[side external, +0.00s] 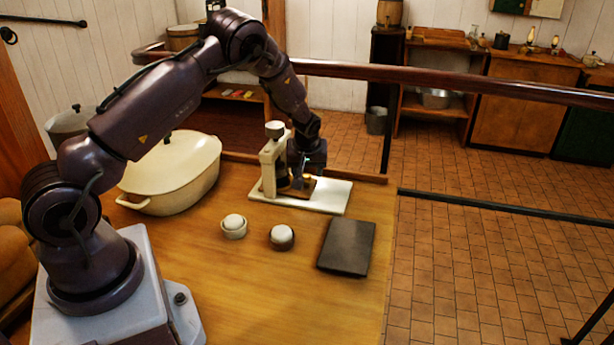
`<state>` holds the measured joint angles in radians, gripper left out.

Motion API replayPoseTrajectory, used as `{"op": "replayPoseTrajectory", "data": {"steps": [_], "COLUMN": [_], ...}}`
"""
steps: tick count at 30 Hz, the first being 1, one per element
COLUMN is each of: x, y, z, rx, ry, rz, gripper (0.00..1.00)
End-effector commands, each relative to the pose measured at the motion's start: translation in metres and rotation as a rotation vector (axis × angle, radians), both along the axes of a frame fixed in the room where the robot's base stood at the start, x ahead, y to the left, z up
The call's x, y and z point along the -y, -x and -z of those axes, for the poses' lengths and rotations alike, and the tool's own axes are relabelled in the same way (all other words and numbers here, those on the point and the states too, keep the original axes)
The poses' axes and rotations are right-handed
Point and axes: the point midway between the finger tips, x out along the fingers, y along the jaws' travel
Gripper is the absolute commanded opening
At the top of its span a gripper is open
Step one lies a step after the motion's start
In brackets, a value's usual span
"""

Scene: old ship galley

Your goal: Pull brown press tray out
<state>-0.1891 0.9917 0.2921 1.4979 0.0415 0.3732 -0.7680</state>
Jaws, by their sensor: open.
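The press (272,158) is a cream upright frame with a grey knob on top, standing on a white base board (331,197) at the back of the wooden table. The brown press tray (299,188) sits low in the press, above the white board, partly hidden by the arm's end. My gripper (303,180) points down at the tray, at the right of the press frame. Its jaws are open. They are small and dark here, and I cannot tell whether they touch the tray.
A large cream oval pot (170,175) stands left of the press. A wooden rail (450,82) runs behind. The front table area is clear.

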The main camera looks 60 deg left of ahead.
Motion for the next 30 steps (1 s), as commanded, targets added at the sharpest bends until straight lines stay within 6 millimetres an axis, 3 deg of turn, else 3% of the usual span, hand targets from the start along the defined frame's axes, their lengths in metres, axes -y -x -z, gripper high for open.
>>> {"op": "replayPoseTrajectory", "data": {"steps": [6, 17, 20, 24, 30], "x": [-0.009, -0.011, -0.011, -0.011, -0.006], "y": [-0.005, -0.006, -0.006, -0.006, -0.010], "z": [0.025, 0.030, 0.030, 0.029, 0.030], "rx": [-0.002, 0.000, 0.000, 0.000, -0.001], "ry": [0.000, 0.000, 0.000, 0.000, -0.001], "rz": [0.000, 0.000, 0.000, 0.000, 0.003], "gripper": [0.52, 0.52, 0.34, 0.02, 0.00]}}
